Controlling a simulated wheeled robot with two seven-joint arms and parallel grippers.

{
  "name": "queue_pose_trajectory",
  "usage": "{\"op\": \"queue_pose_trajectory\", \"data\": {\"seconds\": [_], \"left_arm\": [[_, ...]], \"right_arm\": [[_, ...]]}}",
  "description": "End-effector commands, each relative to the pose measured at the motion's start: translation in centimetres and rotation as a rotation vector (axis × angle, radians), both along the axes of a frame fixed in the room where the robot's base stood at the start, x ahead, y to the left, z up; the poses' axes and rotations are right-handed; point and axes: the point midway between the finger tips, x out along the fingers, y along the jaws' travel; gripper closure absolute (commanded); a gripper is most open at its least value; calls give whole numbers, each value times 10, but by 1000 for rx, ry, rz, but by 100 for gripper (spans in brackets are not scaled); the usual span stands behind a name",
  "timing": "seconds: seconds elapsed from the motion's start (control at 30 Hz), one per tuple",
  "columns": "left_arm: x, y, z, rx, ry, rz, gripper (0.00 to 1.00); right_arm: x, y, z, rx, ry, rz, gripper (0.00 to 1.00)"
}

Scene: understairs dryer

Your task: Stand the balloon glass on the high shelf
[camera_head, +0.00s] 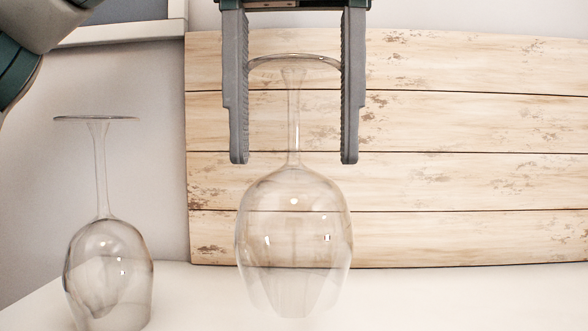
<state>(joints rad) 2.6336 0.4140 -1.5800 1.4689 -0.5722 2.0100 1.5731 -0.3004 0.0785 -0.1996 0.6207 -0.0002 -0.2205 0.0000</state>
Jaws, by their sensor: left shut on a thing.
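A clear balloon glass (294,235) hangs upside down in the middle of the head view, bowl below and foot on top. My left gripper (294,158) comes down from the top edge and is shut on the glass's round foot, one finger on each side, with the stem between the fingers. The bowl is below the fingertips. Whether its rim touches the white surface below cannot be told. My right gripper is not in view. I cannot pick out a high shelf in this view.
Another clear stemmed glass (108,270) stands upside down at the left on the white surface (420,300). A whitewashed plank panel (460,150) stands behind. A framed edge (130,32) is at the upper left. The white surface to the right is clear.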

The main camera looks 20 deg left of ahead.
Motion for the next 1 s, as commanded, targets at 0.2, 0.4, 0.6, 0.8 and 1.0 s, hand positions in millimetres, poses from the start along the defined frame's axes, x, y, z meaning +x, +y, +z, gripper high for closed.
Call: {"op": "queue_pose_trajectory", "data": {"seconds": [0.2,0.4,0.6,0.8,1.0], "left_arm": [[0,0,0,0,-1,0,69],[0,0,-2,1,1,-1,69],[1,0,-16,1,4,-4,69],[0,0,-34,1,3,-4,69],[0,0,-40,-1,-1,0,69]], "right_arm": [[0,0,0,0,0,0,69],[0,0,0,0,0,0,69],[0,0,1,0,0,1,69],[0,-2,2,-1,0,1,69],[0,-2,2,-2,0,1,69]]}}
